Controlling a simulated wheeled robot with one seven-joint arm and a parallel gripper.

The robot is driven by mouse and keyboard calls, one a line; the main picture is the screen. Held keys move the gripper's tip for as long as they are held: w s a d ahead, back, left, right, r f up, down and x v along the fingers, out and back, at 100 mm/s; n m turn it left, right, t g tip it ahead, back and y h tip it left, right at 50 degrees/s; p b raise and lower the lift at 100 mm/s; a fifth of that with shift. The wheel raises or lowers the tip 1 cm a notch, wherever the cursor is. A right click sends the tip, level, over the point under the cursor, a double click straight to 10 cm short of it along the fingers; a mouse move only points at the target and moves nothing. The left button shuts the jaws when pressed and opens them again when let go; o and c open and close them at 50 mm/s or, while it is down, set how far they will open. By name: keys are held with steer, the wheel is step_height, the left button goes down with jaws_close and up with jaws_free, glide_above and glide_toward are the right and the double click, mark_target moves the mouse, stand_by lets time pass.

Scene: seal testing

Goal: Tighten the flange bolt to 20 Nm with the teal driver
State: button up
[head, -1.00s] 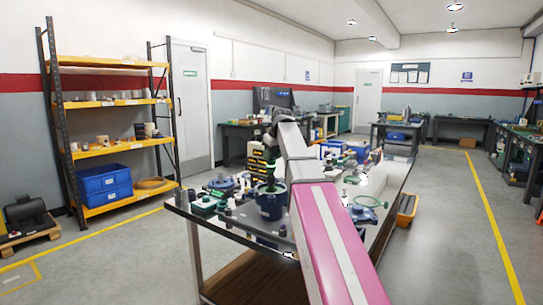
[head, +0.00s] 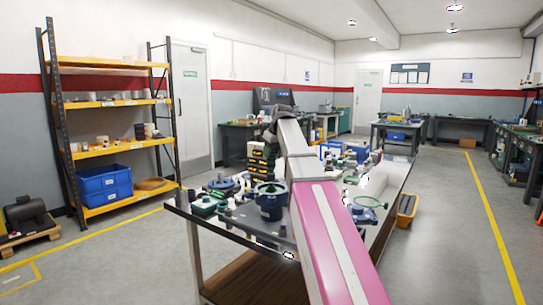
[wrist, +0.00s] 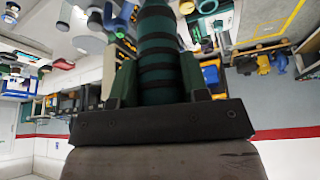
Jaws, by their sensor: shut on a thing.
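The teal driver (wrist: 158,45) with dark bands fills the upper middle of the wrist view. My gripper (wrist: 158,82) is shut on it, with a finger on each side. The driver's tip is out of view. In the head view my gripper (head: 274,134) is a small dark shape beyond my arm, above the workbench, and the driver is hard to make out there. A blue flanged body (head: 271,209) with a dark green rim stands on the bench just left of my arm. The flange bolt is too small to tell.
The workbench (head: 228,227) carries several blue and green fittings, and a green ring (head: 369,202) lies right of my arm. Yellow-black drawers (head: 259,166) stand behind. A shelf rack (head: 112,146) is at left. The floor on the right is open.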

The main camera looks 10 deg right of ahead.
steer(key=shift+r, duration=1.75)
